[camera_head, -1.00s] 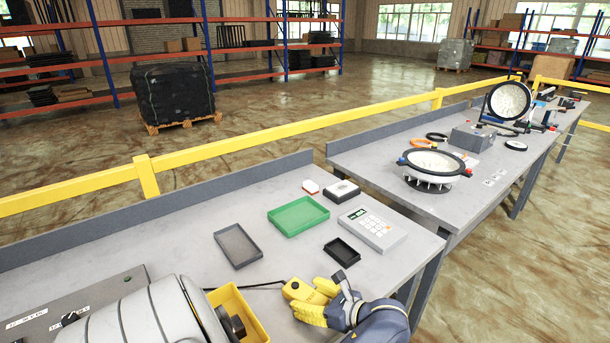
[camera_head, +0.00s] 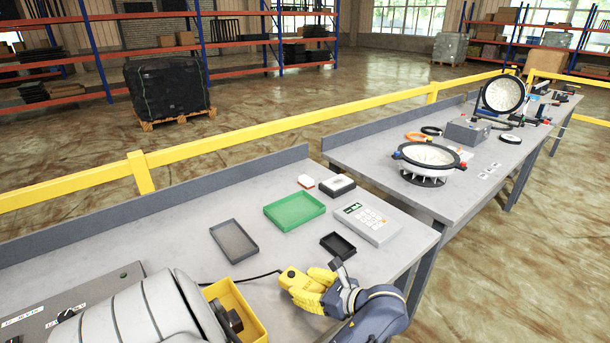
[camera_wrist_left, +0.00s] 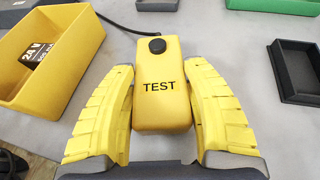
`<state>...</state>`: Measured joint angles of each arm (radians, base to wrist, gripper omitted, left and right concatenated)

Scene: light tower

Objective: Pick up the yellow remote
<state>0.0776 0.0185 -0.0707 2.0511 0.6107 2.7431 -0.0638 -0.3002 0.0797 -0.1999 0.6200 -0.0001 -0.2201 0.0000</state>
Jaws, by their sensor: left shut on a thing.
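The yellow remote (camera_head: 290,279), marked TEST and with a black button on top, is at the front of the near bench. It also shows in the left wrist view (camera_wrist_left: 162,85), between the yellow fingers. My left gripper (camera_head: 312,288) is shut on the remote, one finger along each side. In the head view the fingers hide part of the remote. I cannot tell whether it touches the bench top. A black cable runs from its far end. My right gripper is not in view.
A yellow bin (camera_head: 240,312) stands to the left of the remote. The bench top between these is clear.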

